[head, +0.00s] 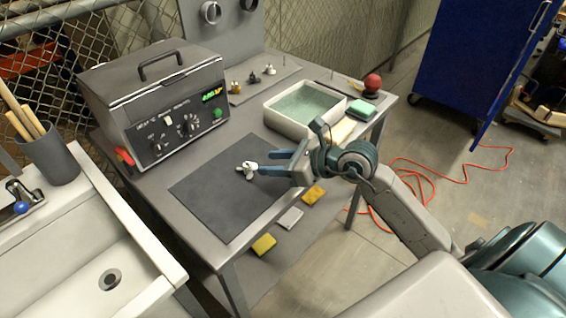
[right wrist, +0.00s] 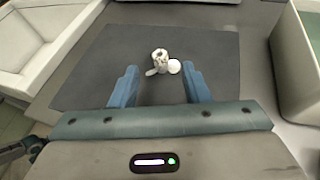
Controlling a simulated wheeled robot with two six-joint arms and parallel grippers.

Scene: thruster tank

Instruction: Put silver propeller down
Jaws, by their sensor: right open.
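The silver propeller (head: 247,170) rests on the dark mat (head: 215,205) on the grey table. In the right wrist view the propeller (right wrist: 161,62) stands on the mat (right wrist: 215,50) just beyond my fingertips, centred between them. My right gripper (head: 262,168) comes in from the right, low over the mat. In the right wrist view its blue fingers (right wrist: 160,80) are wide apart with nothing between them, and the propeller looks free of both. My left gripper is in neither view.
A grey control box (head: 155,105) stands behind the mat. A tank of greenish water (head: 304,108) stands at the right, with a red ball-shaped object (head: 373,82) beyond. Several small propellers (head: 253,77) stand at the back. Sponges (head: 264,243) lie below the front edge.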

